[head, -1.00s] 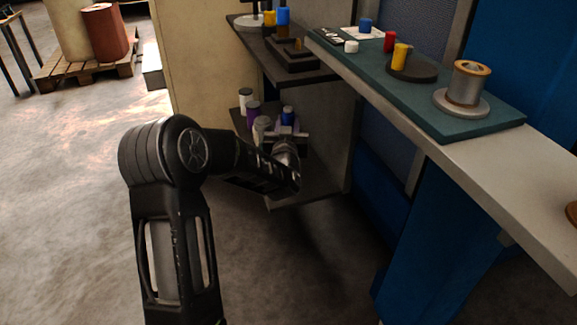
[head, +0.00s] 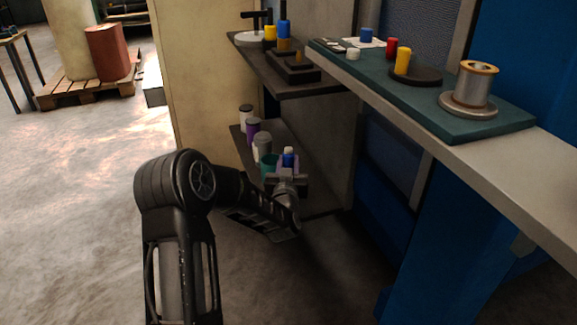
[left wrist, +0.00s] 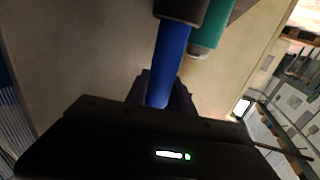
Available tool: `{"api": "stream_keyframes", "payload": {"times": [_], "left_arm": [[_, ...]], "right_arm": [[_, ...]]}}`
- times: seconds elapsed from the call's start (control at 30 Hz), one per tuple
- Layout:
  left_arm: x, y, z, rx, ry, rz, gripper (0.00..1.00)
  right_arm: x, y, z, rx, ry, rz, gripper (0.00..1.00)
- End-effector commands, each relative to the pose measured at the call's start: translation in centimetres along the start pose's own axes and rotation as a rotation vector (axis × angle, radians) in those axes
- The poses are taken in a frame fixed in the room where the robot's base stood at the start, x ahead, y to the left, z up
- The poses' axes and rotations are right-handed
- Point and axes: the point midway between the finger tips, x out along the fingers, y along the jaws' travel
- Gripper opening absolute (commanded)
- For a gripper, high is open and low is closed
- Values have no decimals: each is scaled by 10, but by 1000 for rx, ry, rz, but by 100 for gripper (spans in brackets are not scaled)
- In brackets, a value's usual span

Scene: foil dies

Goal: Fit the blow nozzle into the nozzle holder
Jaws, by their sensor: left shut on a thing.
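My left gripper (head: 288,172) is at the front of the lower shelf, shut on a slim blue cylinder (head: 288,158) with a pale top. In the left wrist view the blue cylinder (left wrist: 170,60) stands between the dark fingers (left wrist: 160,95), and a wider dark part shows at its far end. I take it to be the blow nozzle, though its shape is not clear. A teal cylinder (head: 269,166) is close beside it, also in the left wrist view (left wrist: 210,30). I cannot tell which thing is the nozzle holder. My right gripper is out of view.
Grey (head: 262,146), purple (head: 253,130) and white (head: 246,114) containers line the lower shelf (head: 308,150). Above, a dark shelf carries a dark block (head: 292,70) with brown posts. The pale bench (head: 500,178) at right holds a green board (head: 445,120) with a spool (head: 475,85).

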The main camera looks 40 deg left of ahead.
Motion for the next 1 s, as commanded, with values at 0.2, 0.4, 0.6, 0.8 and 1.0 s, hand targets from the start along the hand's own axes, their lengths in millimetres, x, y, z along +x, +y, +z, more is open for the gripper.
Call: {"api": "stream_keyframes", "payload": {"times": [0.2,0.4,0.6,0.8,1.0], "left_arm": [[0,0,-2,0,3,0,0],[0,0,1,0,1,0,36],[0,0,2,0,1,0,51],[0,0,1,0,1,0,51],[-4,0,-2,0,-1,1,51]], "right_arm": [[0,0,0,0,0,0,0],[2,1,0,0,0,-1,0],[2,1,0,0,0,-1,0],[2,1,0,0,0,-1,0],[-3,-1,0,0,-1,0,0]]}}
